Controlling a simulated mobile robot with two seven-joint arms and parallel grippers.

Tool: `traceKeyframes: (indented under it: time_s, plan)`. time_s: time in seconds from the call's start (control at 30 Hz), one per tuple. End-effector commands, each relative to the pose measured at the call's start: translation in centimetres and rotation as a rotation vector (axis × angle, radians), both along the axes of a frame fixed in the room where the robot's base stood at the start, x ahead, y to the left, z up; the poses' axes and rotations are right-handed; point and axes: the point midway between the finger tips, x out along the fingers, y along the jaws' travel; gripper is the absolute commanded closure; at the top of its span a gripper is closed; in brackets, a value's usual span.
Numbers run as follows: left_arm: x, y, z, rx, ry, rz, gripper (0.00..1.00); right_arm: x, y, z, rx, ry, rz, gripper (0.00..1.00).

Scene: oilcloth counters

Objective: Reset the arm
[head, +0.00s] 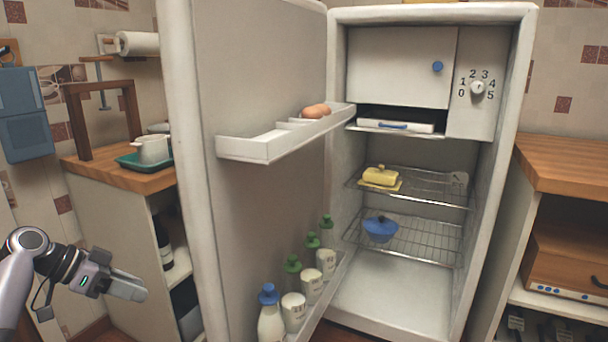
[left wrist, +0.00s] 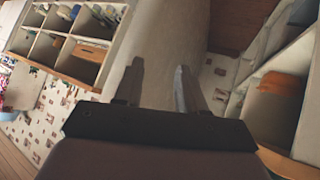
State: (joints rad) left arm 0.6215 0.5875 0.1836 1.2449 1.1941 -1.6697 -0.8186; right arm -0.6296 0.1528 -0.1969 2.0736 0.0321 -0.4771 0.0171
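My left gripper (head: 138,291) is at the lower left of the head view, in front of the counter's open shelves and left of the open fridge door (head: 255,200). In the left wrist view its two fingers (left wrist: 160,78) stand apart with nothing between them, so it is open and empty. My right arm and gripper are not in view.
The open fridge (head: 395,300) holds a yellow butter dish (head: 381,176) and a blue bowl (head: 380,229). Eggs (head: 316,111) and bottles (head: 270,315) sit in the door racks. A wooden counter (head: 125,178) stands behind the gripper.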

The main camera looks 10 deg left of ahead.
Motion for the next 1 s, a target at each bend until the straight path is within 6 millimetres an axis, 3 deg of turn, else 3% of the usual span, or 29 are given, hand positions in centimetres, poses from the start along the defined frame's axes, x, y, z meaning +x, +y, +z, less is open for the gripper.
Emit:
traceKeyframes:
  time_s: [0.03, 0.2, 0.3, 0.43, 0.67, 0.8, 1.0]
  plan:
    - [-1.2, -1.5, -3.1, 0.051, 0.062, 0.001, 0.60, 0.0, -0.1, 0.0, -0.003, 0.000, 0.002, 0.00]
    - [-5.9, -5.6, -10.8, 0.212, 0.216, 0.045, 0.60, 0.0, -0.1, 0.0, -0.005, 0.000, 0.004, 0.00]
    - [-9.2, -7.9, -14.2, 0.292, 0.277, 0.076, 0.60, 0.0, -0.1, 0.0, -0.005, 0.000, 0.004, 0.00]
    - [-13.8, -10.8, -17.2, 0.375, 0.327, 0.130, 0.60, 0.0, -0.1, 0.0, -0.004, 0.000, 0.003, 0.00]
    - [-21.9, -14.9, -18.8, 0.451, 0.358, 0.269, 0.60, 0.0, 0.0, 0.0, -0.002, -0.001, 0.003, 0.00]
    - [-25.5, -16.3, -18.1, 0.461, 0.361, 0.365, 0.60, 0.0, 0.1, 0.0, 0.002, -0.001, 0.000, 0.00]
    - [-29.3, -17.2, -16.1, 0.454, 0.360, 0.493, 0.60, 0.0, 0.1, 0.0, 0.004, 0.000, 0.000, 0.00]
